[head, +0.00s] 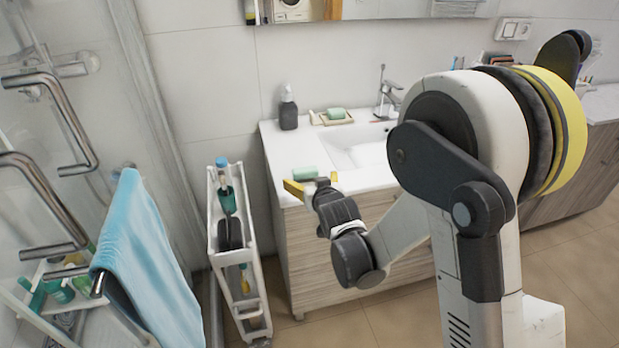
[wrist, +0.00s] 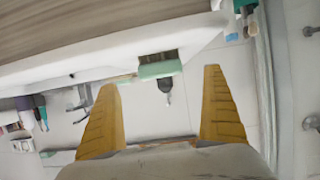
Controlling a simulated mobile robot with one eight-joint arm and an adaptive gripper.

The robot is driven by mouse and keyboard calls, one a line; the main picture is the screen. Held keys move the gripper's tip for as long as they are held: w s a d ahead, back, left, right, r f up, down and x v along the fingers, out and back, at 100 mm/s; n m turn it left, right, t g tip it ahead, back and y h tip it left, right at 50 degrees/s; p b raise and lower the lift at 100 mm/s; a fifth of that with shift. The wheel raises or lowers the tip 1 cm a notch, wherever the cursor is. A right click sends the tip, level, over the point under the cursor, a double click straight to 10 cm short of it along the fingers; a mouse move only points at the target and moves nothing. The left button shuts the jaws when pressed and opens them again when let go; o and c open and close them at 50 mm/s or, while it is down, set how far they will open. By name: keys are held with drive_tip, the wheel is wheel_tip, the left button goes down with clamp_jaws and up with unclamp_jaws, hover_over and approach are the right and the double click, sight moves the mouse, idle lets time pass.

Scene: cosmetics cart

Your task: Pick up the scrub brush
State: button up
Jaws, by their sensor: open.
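The scrub brush (head: 305,173) is a small green block at the near left edge of the white washbasin counter. In the upside-down wrist view, the brush (wrist: 160,67) shows its green back and brown bristles, with the bristles against the counter. My gripper (head: 312,184) is open, its yellow fingers beside the brush at the counter edge. In the wrist view the gripper's fingers (wrist: 160,82) stand wide apart, with the brush ahead in the gap between them. Nothing is held. Whether a finger touches the brush cannot be told.
The counter (head: 375,180) holds a dark soap bottle (head: 288,108), a soap dish (head: 323,120) with a green piece, and a tap (head: 386,92). A slim white cart (head: 246,290) stands left of the cabinet (head: 320,265). A blue towel (head: 145,260) hangs at the far left.

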sight(307, 173)
drive_tip(key=b+x, duration=0.2)
drive_tip(key=x, duration=0.5)
drive_tip(key=shift+w+r+b, duration=0.1)
drive_tip(key=shift+w+b, duration=0.15)
drive_tip(key=shift+b, duration=0.05)
drive_tip(key=c, duration=1.3)
